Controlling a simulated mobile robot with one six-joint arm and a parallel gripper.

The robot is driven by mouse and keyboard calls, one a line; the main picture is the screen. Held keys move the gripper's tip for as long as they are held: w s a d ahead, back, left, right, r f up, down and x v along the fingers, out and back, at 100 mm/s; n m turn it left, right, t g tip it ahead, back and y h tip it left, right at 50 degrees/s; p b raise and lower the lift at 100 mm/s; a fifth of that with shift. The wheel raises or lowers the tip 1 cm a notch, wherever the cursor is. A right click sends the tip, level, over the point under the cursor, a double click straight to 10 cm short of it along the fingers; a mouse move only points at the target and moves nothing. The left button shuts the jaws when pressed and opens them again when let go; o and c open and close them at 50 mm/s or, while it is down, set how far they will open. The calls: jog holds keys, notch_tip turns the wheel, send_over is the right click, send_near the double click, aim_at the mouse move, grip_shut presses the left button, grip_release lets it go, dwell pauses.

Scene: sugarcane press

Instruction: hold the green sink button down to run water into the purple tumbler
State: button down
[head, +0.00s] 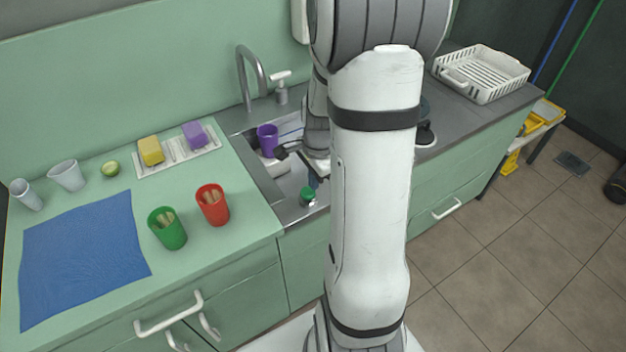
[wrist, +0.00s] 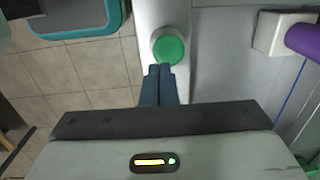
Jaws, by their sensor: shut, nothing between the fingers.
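The green button (head: 307,194) sits on the front rim of the sink. In the wrist view the button (wrist: 169,49) is just beyond my fingertips. My gripper (head: 316,182) is shut and empty, its fingers pointing down close to the button; in the wrist view the fingertips (wrist: 159,70) reach its near edge. I cannot tell whether they touch it. The purple tumbler (head: 268,140) stands upright in the sink below the faucet (head: 250,75). The tumbler (wrist: 305,40) also shows at the right edge of the wrist view. I see no water running.
A red cup (head: 212,204) and a green cup (head: 167,228), both holding sticks, stand on the counter left of the sink. A blue mat (head: 85,255), yellow sponge (head: 151,150) and purple sponge (head: 195,135) lie there too. A white rack (head: 482,72) sits at the right.

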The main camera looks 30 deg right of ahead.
notch_tip(320, 180, up, 10)
jog(key=shift+d, duration=0.3)
dwell(0.8)
